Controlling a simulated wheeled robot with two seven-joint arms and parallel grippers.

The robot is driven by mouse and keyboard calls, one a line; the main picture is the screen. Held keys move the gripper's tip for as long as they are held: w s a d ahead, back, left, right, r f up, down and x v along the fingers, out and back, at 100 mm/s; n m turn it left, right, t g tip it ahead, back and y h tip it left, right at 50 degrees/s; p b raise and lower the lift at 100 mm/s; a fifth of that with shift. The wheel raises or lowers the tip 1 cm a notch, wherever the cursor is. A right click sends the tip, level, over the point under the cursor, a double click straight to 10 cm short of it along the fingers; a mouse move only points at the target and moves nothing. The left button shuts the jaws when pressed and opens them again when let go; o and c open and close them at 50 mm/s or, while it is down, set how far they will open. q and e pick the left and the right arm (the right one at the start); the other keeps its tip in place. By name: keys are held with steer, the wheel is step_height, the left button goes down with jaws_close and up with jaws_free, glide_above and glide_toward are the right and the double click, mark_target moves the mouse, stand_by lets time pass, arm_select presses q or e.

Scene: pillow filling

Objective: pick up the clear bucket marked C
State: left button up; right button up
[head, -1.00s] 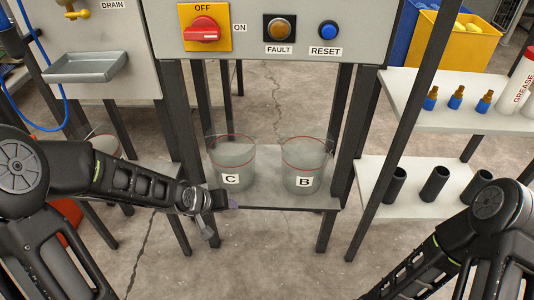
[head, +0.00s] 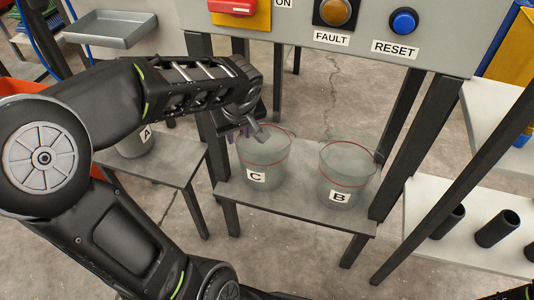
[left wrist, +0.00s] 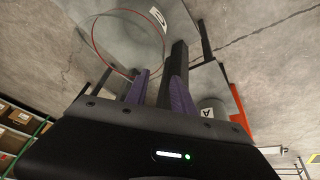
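The clear bucket C (head: 264,158) stands upright on a low grey shelf, with a red line near its rim and a white C label facing me. My left gripper (head: 240,134) is just behind its upper left rim, with purple fingers pointing down. In the left wrist view the two fingers (left wrist: 160,84) are apart with nothing clearly between them. A clear bucket with a red ring (left wrist: 125,42) lies beyond the left fingertip there; I cannot tell whether they touch.
Clear bucket B (head: 345,178) stands close to the right of bucket C on the same shelf (head: 300,209). Bucket A (head: 136,142) stands on a separate shelf at left. The control panel (head: 440,30) overhangs behind, and dark posts flank the shelf.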

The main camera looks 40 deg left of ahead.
mark_target(240, 153)
arm_select(q)
steer(key=shift+b+x, duration=0.35)
steer(key=shift+x, duration=0.95)
steer(key=b+x, duration=0.1)
steer(key=x, duration=0.4)
steer(key=shift+f+b, duration=0.2)
steer(key=shift+b, duration=0.2)
jaws_close()
steer(key=shift+r, duration=0.1)
stand_by(0.8)
